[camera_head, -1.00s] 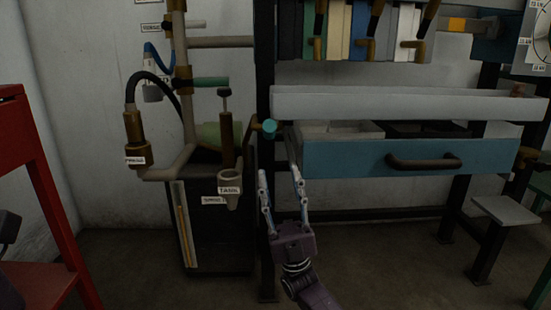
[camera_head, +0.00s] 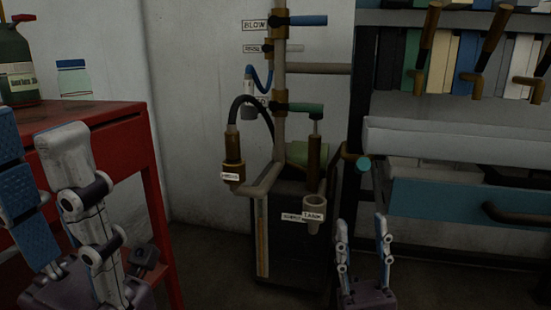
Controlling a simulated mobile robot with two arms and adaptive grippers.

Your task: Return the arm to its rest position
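My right gripper (camera_head: 362,226) is at the bottom, right of centre, its two fingers upright and apart with nothing between them. It is in front of the dark cabinet and below the blue drawer, not visibly touching either. My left gripper (camera_head: 37,130) is large and close at the left edge, its blue-padded fingers spread and empty. It overlaps the red stand in the picture. Most of both arms is out of view.
A red stand (camera_head: 120,130) at left bears a dark green bottle (camera_head: 17,65). A pipe rig with valves (camera_head: 280,120) stands by a dark cabinet (camera_head: 295,250). A bench with a blue drawer (camera_head: 440,205) is at right. Floor shows between stand and cabinet.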

